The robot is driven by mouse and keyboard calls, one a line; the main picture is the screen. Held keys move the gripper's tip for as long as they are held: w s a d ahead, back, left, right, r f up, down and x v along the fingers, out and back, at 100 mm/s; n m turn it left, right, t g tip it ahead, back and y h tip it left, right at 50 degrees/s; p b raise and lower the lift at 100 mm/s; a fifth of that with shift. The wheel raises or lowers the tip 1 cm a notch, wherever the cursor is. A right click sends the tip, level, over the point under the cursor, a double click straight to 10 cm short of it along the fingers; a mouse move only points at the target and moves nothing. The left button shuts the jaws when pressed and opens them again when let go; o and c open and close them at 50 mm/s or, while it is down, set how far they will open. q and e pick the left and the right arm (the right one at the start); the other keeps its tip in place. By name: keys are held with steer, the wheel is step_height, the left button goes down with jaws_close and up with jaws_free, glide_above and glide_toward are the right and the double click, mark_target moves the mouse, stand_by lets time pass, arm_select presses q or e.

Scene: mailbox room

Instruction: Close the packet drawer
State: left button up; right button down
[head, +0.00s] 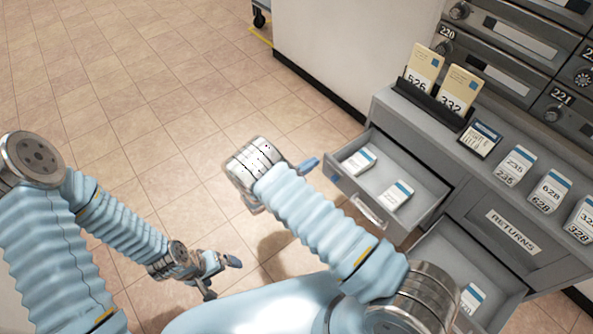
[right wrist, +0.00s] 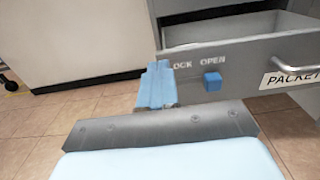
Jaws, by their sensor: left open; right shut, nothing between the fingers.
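The packet drawer (head: 345,180) is a grey drawer pulled out from the cabinet, with a few white-and-blue packets inside. Its front also shows in the right wrist view (right wrist: 240,72), with a bar handle, a partly cut-off PACKET label, and a blue slider (right wrist: 212,82) under the word OPEN. My right gripper (head: 309,165) is shut and empty at the drawer's left front corner. In the right wrist view its fingers (right wrist: 156,86) overlap the left end of the front; I cannot tell whether they touch. My left gripper (head: 222,278) is open and empty over the floor, away from the cabinet.
A lower drawer (head: 438,258) is also open, below and right of the packet drawer. A RETURNS panel (head: 513,232) and packet stacks (head: 515,166) on the counter are to the right. A white wall (head: 345,45) stands behind. The tiled floor (head: 130,65) at left is clear.

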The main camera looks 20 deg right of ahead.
steer(key=shift+x, duration=1.35)
steer(key=b+x, duration=0.7)
steer(key=x, duration=1.4)
steer(key=shift+w+d+r, duration=0.15)
steer(key=shift+d+r, duration=0.05)
steer(key=shift+d, duration=0.05)
